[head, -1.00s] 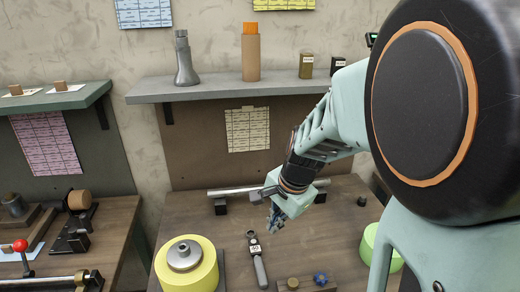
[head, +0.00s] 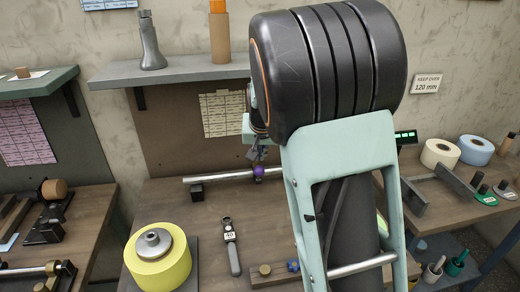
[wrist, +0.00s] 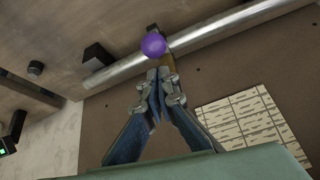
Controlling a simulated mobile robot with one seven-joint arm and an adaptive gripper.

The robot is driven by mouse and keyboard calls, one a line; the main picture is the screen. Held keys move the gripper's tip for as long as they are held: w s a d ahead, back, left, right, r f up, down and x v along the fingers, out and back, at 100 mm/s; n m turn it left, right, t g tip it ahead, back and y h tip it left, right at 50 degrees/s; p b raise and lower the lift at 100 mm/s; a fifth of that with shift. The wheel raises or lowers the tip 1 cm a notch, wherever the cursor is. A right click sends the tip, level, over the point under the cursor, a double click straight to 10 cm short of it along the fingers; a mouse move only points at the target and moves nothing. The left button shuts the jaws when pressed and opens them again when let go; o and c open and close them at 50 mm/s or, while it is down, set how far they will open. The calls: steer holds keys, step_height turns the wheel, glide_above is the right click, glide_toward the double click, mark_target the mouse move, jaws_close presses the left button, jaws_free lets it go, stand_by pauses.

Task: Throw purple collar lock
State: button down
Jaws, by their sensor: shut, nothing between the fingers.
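The purple collar lock shows as a round purple knob (head: 258,171) at the silver rod (head: 225,177) on the bench; it also shows in the wrist view (wrist: 153,44). A brown-gold piece (wrist: 171,63) lies beside the knob against the rod, partly hidden by my fingers. My gripper (head: 257,156) is shut and empty, just above the knob in the head view. In the wrist view its closed fingertips (wrist: 159,74) point at the knob and sit very close to it. I cannot tell whether they touch.
A black support block (head: 196,192) holds the rod's left end. A yellow roll (head: 165,268) and a gauge tool (head: 231,247) lie nearer on the bench. A grey shelf (head: 180,74) overhangs behind. My arm hides much of the right side.

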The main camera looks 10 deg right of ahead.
mark_target(259, 176)
steer(key=shift+x, duration=2.4)
steer(key=shift+s, duration=0.1)
steer(key=shift+f+b, duration=0.15)
steer(key=shift+b, duration=0.4)
